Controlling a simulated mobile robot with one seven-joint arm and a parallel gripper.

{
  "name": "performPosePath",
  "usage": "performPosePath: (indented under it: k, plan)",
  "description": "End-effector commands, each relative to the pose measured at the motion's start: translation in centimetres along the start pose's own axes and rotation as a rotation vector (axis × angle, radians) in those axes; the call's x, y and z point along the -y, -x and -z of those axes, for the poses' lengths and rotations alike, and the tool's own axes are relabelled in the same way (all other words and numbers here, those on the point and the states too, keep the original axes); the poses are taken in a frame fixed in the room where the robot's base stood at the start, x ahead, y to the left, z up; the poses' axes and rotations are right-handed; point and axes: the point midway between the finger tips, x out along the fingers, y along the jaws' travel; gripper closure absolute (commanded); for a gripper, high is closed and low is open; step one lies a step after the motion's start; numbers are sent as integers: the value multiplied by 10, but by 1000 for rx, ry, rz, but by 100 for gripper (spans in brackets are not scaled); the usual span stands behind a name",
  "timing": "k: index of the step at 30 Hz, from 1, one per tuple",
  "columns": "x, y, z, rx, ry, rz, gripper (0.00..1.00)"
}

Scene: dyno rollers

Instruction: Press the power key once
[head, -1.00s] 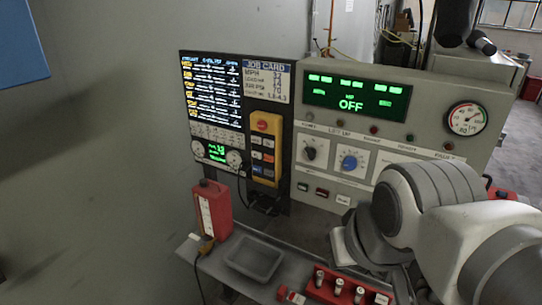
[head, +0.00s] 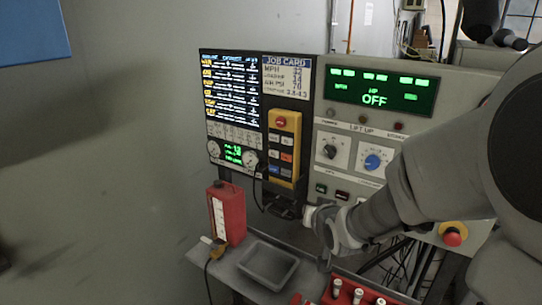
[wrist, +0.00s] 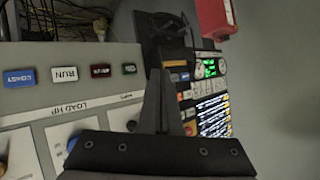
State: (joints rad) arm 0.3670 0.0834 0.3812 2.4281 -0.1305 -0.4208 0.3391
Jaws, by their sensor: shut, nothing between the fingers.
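No key that I can read as "power" shows clearly, so I cannot tell which one it is. The grey console's key row has a green key (head: 321,188) and a dark red key (head: 342,195). The wrist view also shows a white RUN key (wrist: 65,74) and a blue COAST key (wrist: 19,78), seen upside down. A yellow pendant (head: 297,121) with a red top button and several small keys hangs left of the console. My gripper (wrist: 156,72) is shut and empty. In the wrist view its fingers appear between the key row and the pendant; their distance from either is unclear.
A lit screen (head: 231,88) and a job card (head: 287,76) are beside the pendant. Below are a red bottle (head: 228,215), a shelf tray (head: 268,263) and a red holder (head: 345,293). A red stop button (head: 453,238) is at right. My arm covers part of the console.

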Motion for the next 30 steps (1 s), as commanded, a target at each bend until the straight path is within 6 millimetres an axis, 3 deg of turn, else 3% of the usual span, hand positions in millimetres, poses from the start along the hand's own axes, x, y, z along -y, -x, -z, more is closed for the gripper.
performPosePath:
  k: [1,3,8,15,30]
  plan:
    - [-4,-18,-14,-29,-45,30,100]
    - [-2,-34,-18,-87,-105,78,100]
    - [-1,-54,-22,-206,-234,167,100]
    - [-2,-59,-18,-297,-330,224,100]
    - [-6,-63,-12,-303,-333,225,100]
